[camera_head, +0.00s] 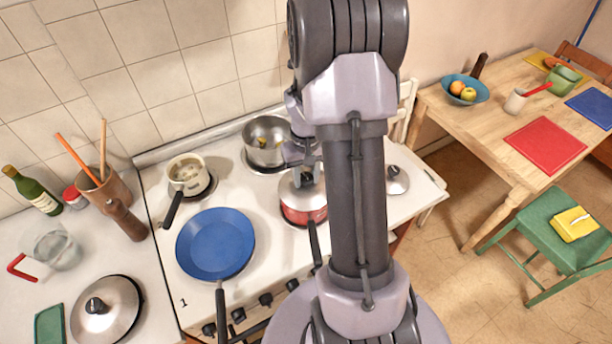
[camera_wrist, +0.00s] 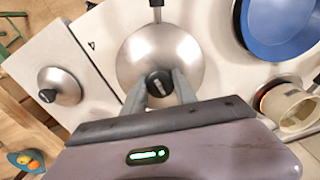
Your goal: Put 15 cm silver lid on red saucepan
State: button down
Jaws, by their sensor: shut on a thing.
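The silver lid (camera_head: 298,193) is directly over the red saucepan (camera_head: 304,214) at the front right of the stove and covers its opening. Whether its rim is seated all round I cannot tell. My gripper (camera_head: 306,180) is shut on the lid's black knob, partly hidden by my arm. In the wrist view the fingers of my gripper (camera_wrist: 159,88) stand either side of the knob. There the lid (camera_wrist: 165,55) hides the pan body, and only the handle of the saucepan (camera_wrist: 157,14) shows.
A blue frying pan (camera_head: 216,243), a cream pot (camera_head: 188,175) and a steel pot (camera_head: 266,142) stand on the stove. A smaller lid (camera_head: 397,181) lies to the right, and a larger lid (camera_head: 107,311) on the left counter. A wooden table (camera_head: 484,133) is at right.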

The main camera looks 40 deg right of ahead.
aim_at(306, 177)
jog(key=c, duration=0.9)
grip_release()
jog(key=o, duration=0.6)
notch_tip(306, 177, up, 7)
jog(key=p, duration=0.5)
jog(key=shift+r, duration=0.1)
